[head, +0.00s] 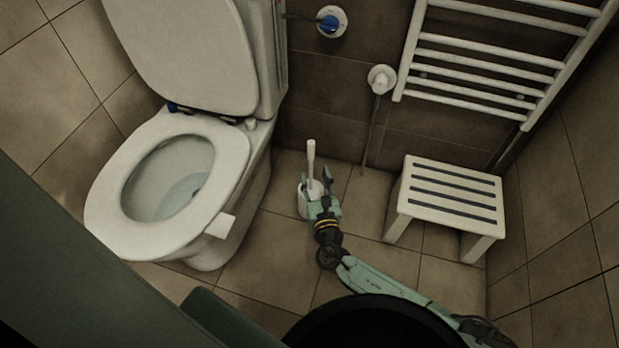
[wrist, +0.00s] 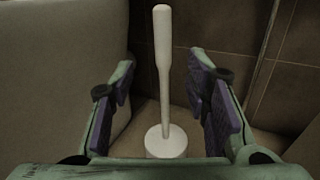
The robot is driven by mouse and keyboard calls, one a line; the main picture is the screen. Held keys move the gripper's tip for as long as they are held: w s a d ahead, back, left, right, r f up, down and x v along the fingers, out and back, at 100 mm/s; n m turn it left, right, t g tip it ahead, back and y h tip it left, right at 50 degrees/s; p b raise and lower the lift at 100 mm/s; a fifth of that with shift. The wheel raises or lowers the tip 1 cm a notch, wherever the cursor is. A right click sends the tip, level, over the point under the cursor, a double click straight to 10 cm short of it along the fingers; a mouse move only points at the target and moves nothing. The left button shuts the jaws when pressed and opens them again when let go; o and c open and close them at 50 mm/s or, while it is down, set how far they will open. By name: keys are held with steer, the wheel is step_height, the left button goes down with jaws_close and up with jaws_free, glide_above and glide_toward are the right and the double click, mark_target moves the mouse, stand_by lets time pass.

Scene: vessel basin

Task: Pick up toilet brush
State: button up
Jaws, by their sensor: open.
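The toilet brush (head: 311,160) stands upright in its round white holder (head: 304,200) on the tiled floor, to the right of the toilet. In the wrist view the white brush handle (wrist: 163,70) rises between the two fingers, with the holder (wrist: 166,142) below it. My gripper (head: 318,180) is open, with one finger on each side of the handle and a gap on both sides. In the head view the gripper partly hides the holder.
The toilet (head: 240,185) with its lid raised stands on the left. A white slatted stool (head: 405,212) is on the right. A towel radiator (head: 480,57) and pipe fittings (head: 381,79) are on the back wall. Floor between toilet and stool is clear around the brush.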

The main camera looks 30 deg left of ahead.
mark_target(311, 160)
steer(key=shift+n, duration=0.3)
steer(key=w, duration=0.1)
steer(key=w+a+f, duration=0.1)
steer(key=w+a, duration=0.1)
steer(key=shift+w+f, duration=0.25)
steer(key=shift+f, duration=0.1)
steer(key=x, duration=0.5)
steer(key=shift+s+a+b, duration=0.2)
steer(key=shift+b, duration=0.2)
steer(key=shift+w+a+r, duration=0.1)
steer(key=shift+w+a, duration=0.15)
steer(key=shift+w, duration=0.15)
steer(key=shift+c, duration=0.5)
jaws_close()
